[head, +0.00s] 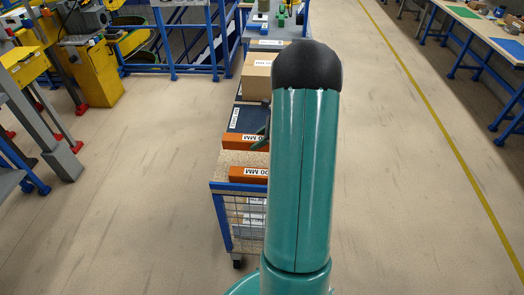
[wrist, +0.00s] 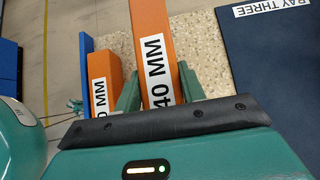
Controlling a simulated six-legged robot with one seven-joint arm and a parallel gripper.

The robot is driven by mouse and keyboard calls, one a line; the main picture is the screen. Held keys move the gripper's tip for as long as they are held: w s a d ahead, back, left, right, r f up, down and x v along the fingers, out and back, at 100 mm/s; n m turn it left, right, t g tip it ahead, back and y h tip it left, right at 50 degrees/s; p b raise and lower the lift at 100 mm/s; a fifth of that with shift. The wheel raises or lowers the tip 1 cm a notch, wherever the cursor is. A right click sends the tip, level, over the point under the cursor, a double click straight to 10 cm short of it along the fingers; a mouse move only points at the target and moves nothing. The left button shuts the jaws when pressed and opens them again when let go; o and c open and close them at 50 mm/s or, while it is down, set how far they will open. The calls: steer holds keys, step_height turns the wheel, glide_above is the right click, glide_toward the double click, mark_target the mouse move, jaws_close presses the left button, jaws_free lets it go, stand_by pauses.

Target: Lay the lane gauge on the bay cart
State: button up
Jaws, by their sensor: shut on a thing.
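My gripper (wrist: 158,72) is shut on an orange bar, the lane gauge (wrist: 148,25), with green fingers on both its sides. Its white label reads "40 MM" in the wrist view. In the head view, part of this orange bar (head: 240,142) shows beside my arm, next to the dark blue panel. The cart has a speckled top (wrist: 207,45) and blue frame; its front blue rail (head: 232,188) shows in the head view. The held bar is over the speckled top; I cannot tell whether it touches. My arm hides much of the cart.
A second orange bar (wrist: 104,75), label partly hidden, lies by the cart's blue edge; it also shows in the head view (head: 246,175). A dark blue panel (wrist: 265,65) labelled "BAY THREE" is to the right. A cardboard box (head: 256,75) stands farther back.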

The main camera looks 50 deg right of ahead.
mark_target(262, 151)
steer(key=f, duration=0.1)
steer(key=s+f, duration=0.1)
steer(key=f, duration=0.3)
steer(key=shift+s+d, duration=0.15)
steer(key=shift+d, duration=0.1)
steer(key=o, duration=1.1)
